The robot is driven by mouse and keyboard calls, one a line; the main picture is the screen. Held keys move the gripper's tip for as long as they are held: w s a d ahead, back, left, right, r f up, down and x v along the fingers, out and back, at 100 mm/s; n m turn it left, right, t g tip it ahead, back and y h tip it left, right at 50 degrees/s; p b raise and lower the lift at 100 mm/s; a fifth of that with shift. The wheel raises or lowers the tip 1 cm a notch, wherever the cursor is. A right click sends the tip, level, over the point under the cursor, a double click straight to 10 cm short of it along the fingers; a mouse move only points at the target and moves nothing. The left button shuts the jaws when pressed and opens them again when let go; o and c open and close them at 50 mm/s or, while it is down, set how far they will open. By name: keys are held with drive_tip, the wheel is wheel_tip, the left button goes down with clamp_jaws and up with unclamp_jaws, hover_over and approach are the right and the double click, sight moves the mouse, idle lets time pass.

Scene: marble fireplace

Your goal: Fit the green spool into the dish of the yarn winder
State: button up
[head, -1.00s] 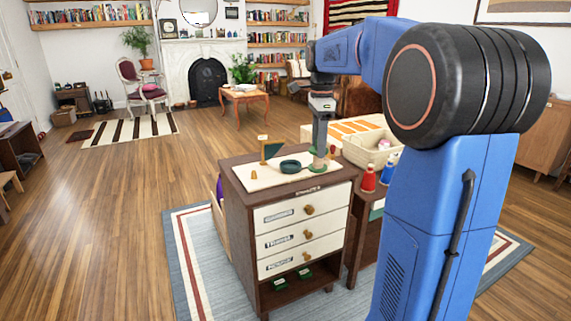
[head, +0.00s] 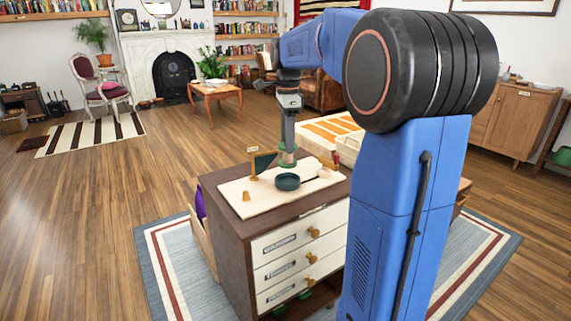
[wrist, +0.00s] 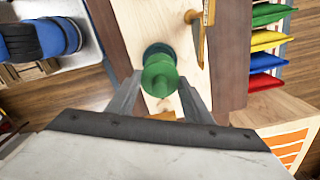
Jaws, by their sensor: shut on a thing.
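My gripper (head: 288,148) is shut on the green spool (head: 288,160), which hangs upright below the fingers. The wrist view shows the green spool (wrist: 160,76) between the two fingertips (wrist: 160,95). The dark teal dish (head: 288,182) sits on the pale board (head: 236,202) of the winder. In the head view the spool appears just above and behind the dish. In the wrist view the dish (wrist: 154,48) peeks out past the spool's far edge and is mostly hidden by it. I cannot tell the gap between them.
The board lies on a brown cabinet (head: 226,229) with white drawers. Coloured pieces (wrist: 268,60) line the right in the wrist view.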

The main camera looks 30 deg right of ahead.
sight(288, 157)
drive_tip(key=shift+f, duration=3.2)
drive_tip(key=o, duration=1.1)
drive_tip(key=shift+f, duration=0.15)
wheel_tip(288, 157, up, 12)
drive_tip(key=shift+r, duration=0.15)
drive_tip(key=s+a+f+n+t, duration=0.1)
drive_tip(key=s+a+f+n, duration=0.4)
drive_tip(key=s, duration=0.5)
drive_tip(key=s+a+f+n+t, duration=0.2)
drive_tip(key=s+a+f+n, duration=0.3)
drive_tip(key=s+f+n, duration=0.3)
drive_tip(key=s+a+f+n+t, duration=0.1)
drive_tip(key=s+a+f+n, duration=0.4)
drive_tip(key=s+n, duration=0.4)
drive_tip(key=shift+s+a+f+t, duration=0.15)
drive_tip(key=shift+s+f, duration=0.1)
drive_tip(key=shift+s, duration=0.3)
drive_tip(key=shift+s+a+f+t, duration=0.1)
drive_tip(key=shift+s+f, duration=0.1)
drive_tip(key=shift+s, duration=0.35)
drive_tip(key=shift+s+a+f+t, duration=0.15)
drive_tip(key=shift+s+f, duration=0.1)
drive_tip(key=shift+s, duration=0.3)
